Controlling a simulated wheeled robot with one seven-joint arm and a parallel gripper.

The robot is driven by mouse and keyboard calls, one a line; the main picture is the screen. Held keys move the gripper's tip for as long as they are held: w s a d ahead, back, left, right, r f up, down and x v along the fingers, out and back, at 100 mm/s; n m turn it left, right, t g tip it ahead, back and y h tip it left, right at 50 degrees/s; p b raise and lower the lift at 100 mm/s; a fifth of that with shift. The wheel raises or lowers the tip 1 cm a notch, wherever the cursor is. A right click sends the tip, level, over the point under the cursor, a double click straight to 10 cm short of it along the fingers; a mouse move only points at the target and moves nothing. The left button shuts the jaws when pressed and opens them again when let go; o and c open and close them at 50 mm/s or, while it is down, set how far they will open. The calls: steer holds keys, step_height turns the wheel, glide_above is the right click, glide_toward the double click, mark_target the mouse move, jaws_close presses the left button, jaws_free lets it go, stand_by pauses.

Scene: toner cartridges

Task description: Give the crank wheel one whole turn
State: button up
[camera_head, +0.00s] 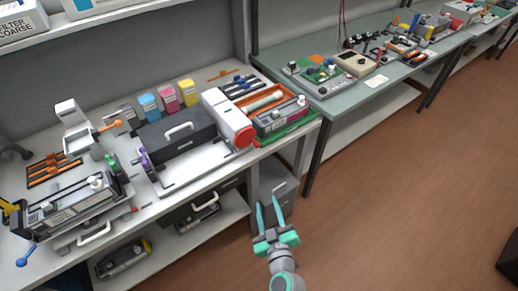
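A red round wheel (246,137), which looks like the crank wheel, is on the front end of a white boxy unit (222,112) on the left workbench. Its handle is too small to make out. My gripper (270,208) is in front of that bench, lower in the picture than the wheel and a little to its right. Its two teal fingers are spread apart with nothing between them. It is clear of the wheel.
A green tray (291,134) with a cartridge sits right of the wheel. A black case (177,136) with a white handle is to its left. A lower shelf (166,250) holds more cartridges. The brown floor (400,190) at right is open.

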mark_target(249, 141)
steer(key=w+r+n+y, duration=0.4)
steer(key=w+r+n, duration=0.1)
steer(key=w+r, duration=0.35)
steer(key=x, duration=0.9)
steer(key=shift+w+d+r+t, duration=0.25)
steer(key=shift+w+r+t, duration=0.2)
steer(key=shift+w, duration=0.1)
jaws_close()
